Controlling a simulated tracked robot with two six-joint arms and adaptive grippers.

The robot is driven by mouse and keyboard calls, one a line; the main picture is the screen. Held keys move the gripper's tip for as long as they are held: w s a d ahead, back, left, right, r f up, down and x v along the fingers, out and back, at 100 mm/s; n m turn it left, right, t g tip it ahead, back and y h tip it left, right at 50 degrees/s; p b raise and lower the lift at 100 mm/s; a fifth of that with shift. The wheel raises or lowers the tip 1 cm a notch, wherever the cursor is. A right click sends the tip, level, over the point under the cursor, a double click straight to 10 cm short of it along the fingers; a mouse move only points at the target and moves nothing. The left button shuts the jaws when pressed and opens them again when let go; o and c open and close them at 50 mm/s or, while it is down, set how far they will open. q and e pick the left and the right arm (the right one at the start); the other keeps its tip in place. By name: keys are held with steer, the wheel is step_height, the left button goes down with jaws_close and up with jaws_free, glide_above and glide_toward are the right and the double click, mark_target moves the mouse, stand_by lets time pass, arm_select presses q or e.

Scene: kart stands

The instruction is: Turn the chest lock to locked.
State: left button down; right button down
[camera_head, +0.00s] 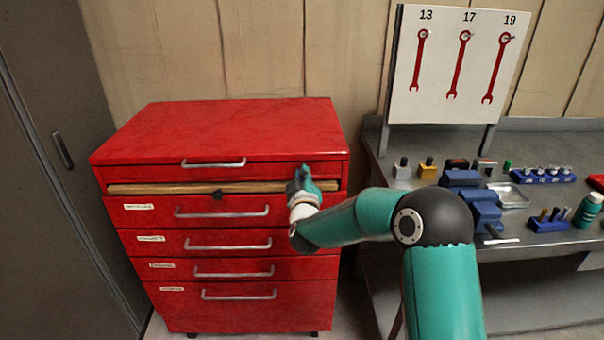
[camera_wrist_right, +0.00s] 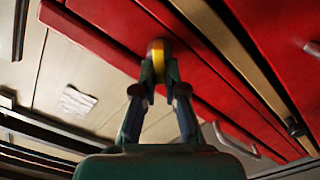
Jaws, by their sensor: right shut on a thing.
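The red tool chest (camera_head: 240,130) stands at the left against the wall in the head view. A dark knob at the strip also shows at the right of the wrist view (camera_wrist_right: 295,127). My left gripper is out of view.
Several drawer handles (camera_head: 222,212) stick out from the chest front. A grey workbench (camera_head: 400,150) with tools stands at the right, below a white board (camera_head: 455,85) with three red wrenches. A grey cabinet (camera_head: 50,190) stands at the left.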

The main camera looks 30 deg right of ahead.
steer(key=n, duration=0.3)
steer(key=n+p, duration=0.1)
steer(key=shift+w+a+n, duration=0.2)
steer(key=shift+a+n, duration=0.1)
steer(key=shift+n, duration=0.1)
steer(key=shift+a+f+n+p, duration=0.1)
steer(key=shift+f+n+p, duration=0.1)
steer(key=shift+n, duration=0.65)
steer(key=shift+d+f+n+p, duration=0.1)
steer(key=shift+n+p, duration=0.1)
steer(key=shift+n, duration=0.6)
steer(key=shift+a+f+n+p, duration=0.1)
steer(key=shift+f+n+p, duration=0.1)
steer(key=shift+n, duration=0.65)
steer(key=c, duration=1.2)
jaws_free()
steer(key=shift+w+f, duration=0.1)
steer(key=shift+w, duration=0.05)
steer(key=shift+c, duration=0.2)
